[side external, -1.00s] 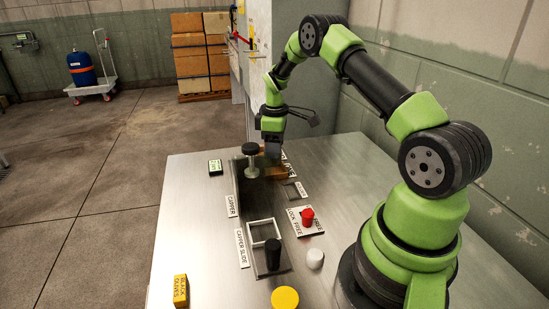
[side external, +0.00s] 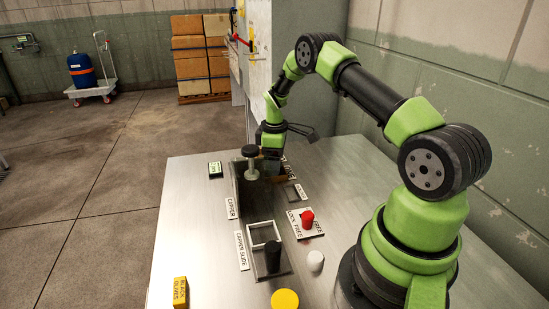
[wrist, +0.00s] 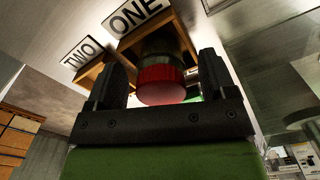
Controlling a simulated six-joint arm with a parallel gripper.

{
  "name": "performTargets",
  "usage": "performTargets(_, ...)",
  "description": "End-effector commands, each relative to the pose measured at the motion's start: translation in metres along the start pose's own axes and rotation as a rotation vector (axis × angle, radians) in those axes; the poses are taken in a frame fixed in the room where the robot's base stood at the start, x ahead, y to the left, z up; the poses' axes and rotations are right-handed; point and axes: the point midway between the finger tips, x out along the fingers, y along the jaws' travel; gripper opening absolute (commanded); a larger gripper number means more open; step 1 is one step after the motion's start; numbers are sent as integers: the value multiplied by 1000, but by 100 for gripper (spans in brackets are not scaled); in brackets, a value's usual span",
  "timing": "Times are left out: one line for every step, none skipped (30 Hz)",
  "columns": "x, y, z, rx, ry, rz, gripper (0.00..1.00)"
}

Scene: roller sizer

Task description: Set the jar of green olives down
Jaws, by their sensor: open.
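In the wrist view, a jar with a red lid (wrist: 162,90) and a dark body stands between the fingers of my gripper (wrist: 163,72). The fingers are apart, one on each side of the jar. The jar is at a wooden holder (wrist: 188,50) beside the label ONE (wrist: 137,14). In the side view, my gripper (side external: 271,164) is low over the far part of the table, behind the capper (side external: 250,160). The jar cannot be made out there, and its contents are unclear.
A second wooden holder (wrist: 88,78) has the label TWO (wrist: 83,52). Nearer on the table (side external: 190,230) are the capper slide frame (side external: 264,232), a black cylinder (side external: 273,257), a red knob (side external: 307,219), a white cap (side external: 315,261) and a yellow disc (side external: 285,299). The table's left part is mostly clear.

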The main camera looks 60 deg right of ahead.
Motion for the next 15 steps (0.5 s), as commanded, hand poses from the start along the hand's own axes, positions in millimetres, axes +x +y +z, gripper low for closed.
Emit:
performTargets(-1, 0, 0, 0, 0, 0, 77)
performTargets(-3, 0, 0, 0, 0, 1, 77)
performTargets(-6, 0, 0, 0, 1, 1, 77)
performTargets(-9, 0, 0, 0, 1, 1, 77)
performTargets(-13, 0, 0, 0, 1, 2, 77)
performTargets(-20, 1, 0, 0, 2, 3, 77)
performTargets(-25, 1, 0, 1, 2, 3, 77)
performTargets(-32, 1, 0, 0, 3, 5, 77)
performTargets(-41, 1, -1, 0, 3, 5, 77)
performTargets(-48, 1, -1, 0, 3, 5, 77)
performTargets(-55, 1, -1, 0, 4, 5, 77)
performTargets(-64, 1, -1, 0, 4, 5, 77)
performTargets(-71, 1, -1, 0, 3, 5, 77)
performTargets(-77, 1, 0, 0, 3, 5, 77)
performTargets(-85, 1, -1, 0, 4, 5, 77)
